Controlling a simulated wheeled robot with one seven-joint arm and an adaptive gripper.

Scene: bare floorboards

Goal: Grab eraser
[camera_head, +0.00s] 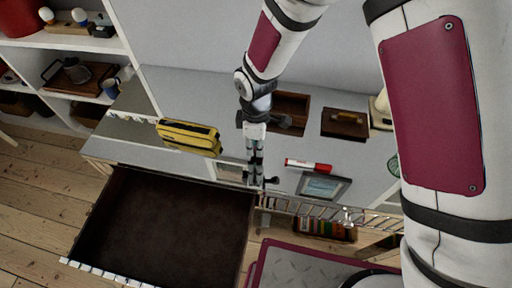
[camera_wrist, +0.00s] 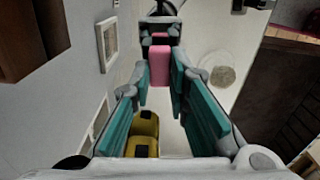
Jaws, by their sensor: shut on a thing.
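A pink eraser (camera_wrist: 159,66) shows in the wrist view, between the far ends of my gripper's teal finger pads. My gripper (camera_head: 256,182) is shut on it. In the head view my gripper points down near the front edge of the grey surface, between the yellow case and the red marker. I cannot make out the eraser in the head view, as the fingers hide it.
A yellow case (camera_head: 188,136) lies left of my gripper and a red marker (camera_head: 308,165) right of it. A picture frame (camera_head: 323,186) and wooden boxes (camera_head: 345,123) are also on the surface. An open, dark, empty drawer (camera_head: 165,225) juts out below left.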

